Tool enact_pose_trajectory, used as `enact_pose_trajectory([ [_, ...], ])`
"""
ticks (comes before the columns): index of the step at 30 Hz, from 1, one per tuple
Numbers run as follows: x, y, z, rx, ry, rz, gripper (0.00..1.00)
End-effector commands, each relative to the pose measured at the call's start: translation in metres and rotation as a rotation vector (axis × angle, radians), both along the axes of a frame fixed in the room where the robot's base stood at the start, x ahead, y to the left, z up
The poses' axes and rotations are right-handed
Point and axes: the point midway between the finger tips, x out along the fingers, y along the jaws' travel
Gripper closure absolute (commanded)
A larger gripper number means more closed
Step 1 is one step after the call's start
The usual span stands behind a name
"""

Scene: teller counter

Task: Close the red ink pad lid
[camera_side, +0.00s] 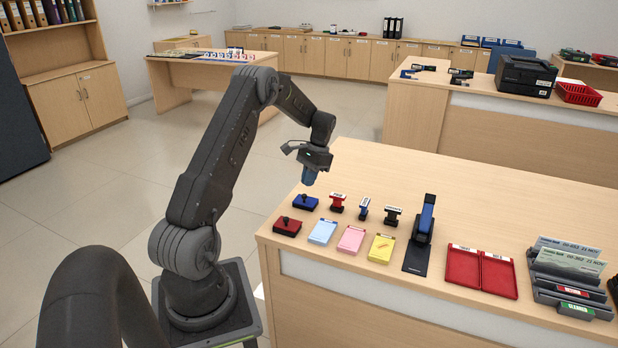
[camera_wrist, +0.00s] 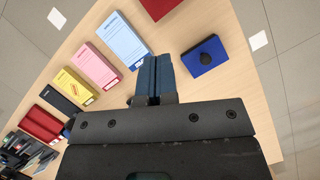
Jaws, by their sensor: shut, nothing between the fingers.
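A red case (camera_side: 463,268) lies open on the counter, right of the stapler in the side view. In the wrist view the red case (camera_wrist: 40,124) is at the far left, small. My gripper (camera_side: 309,179) is shut and empty, above the counter's left end, near the small blue block and well away from the red case. In the wrist view its blue fingers (camera_wrist: 152,73) are together.
Red block (camera_side: 287,226) and blue block (camera_side: 304,202) have black knobs. Stamps (camera_side: 364,207), light-blue (camera_side: 322,231), pink (camera_side: 352,239) and yellow pads (camera_side: 381,248), and a stapler (camera_side: 424,221) lie between gripper and case. A slip rack (camera_side: 570,277) stands right. The counter behind is clear.

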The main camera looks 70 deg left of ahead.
Motion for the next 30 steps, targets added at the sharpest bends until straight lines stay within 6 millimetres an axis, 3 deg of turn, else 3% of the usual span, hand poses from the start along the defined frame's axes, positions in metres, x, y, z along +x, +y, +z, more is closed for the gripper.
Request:
enact_pose_trajectory([
  [6, 0.016, 0.011, 0.005, -0.005, 0.005, 0.000, 1.00],
  [11, 0.015, 0.011, -0.001, -0.008, 0.007, 0.001, 1.00],
  [26, -0.016, 0.001, -0.090, -0.009, 0.009, 0.002, 1.00],
  [30, -0.034, -0.005, -0.090, -0.005, 0.006, 0.002, 1.00],
])
